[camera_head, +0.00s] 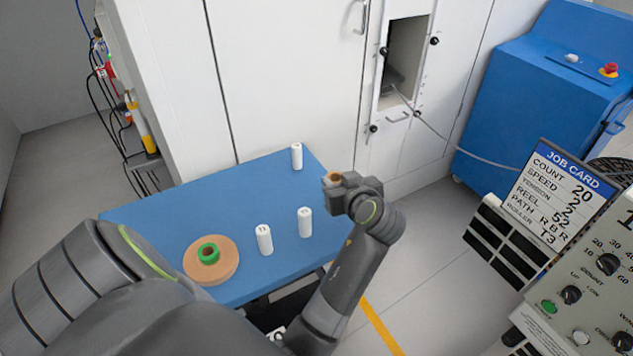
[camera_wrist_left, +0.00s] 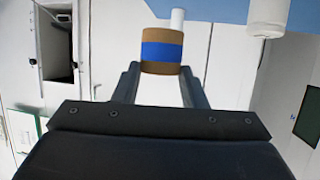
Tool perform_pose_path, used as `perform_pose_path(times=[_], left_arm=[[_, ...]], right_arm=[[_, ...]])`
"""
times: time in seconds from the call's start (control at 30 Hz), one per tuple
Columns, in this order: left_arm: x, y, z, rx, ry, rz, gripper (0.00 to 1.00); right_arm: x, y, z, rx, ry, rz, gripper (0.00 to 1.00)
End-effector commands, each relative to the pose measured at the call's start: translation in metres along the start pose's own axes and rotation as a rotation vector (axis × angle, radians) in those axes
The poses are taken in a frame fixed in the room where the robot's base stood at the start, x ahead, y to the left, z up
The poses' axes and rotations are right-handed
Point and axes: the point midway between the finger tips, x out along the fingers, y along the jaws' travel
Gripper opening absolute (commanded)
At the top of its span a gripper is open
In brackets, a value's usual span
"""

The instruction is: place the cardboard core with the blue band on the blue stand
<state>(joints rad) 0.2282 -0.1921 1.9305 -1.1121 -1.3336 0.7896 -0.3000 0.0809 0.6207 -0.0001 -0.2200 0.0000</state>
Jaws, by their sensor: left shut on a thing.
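The cardboard core (camera_head: 333,177) is a short brown tube in my left gripper (camera_head: 338,183), past the right edge of the blue-topped table (camera_head: 170,215). In the left wrist view the core (camera_wrist_left: 162,67) shows its blue band around the middle, between the two fingers of the left gripper (camera_wrist_left: 160,80), which is shut on it. I cannot make out a separate blue stand; the blue tabletop and a blue cabinet (camera_head: 535,95) are the large blue surfaces in view. My right gripper is not in view.
White cylinders stand on the table at the back (camera_head: 297,157), the right (camera_head: 305,222) and the front (camera_head: 264,240). A tan disc (camera_head: 227,270) with a green ring (camera_head: 208,252) lies at the front left. A job card (camera_head: 555,195) and control panel (camera_head: 590,290) are at right.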

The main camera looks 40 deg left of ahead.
Motion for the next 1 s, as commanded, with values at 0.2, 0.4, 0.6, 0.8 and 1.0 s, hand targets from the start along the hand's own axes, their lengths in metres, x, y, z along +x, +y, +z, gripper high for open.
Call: perform_pose_path(times=[0.2, 0.4, 0.6, 0.8, 1.0], left_arm=[[0.014, -0.001, 0.034, 0.003, -0.001, -0.001, 0.17], [0.022, -0.001, 0.055, 0.005, -0.002, 0.0, 0.17], [0.03, 0.0, 0.073, 0.002, 0.0, 0.001, 0.17], [0.03, 0.0, 0.073, 0.0, 0.001, 0.002, 0.17], [0.031, 0.0, 0.075, 0.0, 0.0, 0.002, 0.47]], right_arm=[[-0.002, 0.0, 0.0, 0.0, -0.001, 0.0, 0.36], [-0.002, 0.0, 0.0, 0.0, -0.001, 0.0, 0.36], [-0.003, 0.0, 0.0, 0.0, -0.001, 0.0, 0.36], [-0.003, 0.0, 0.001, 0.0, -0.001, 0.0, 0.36], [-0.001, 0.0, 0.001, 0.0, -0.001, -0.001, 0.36]])
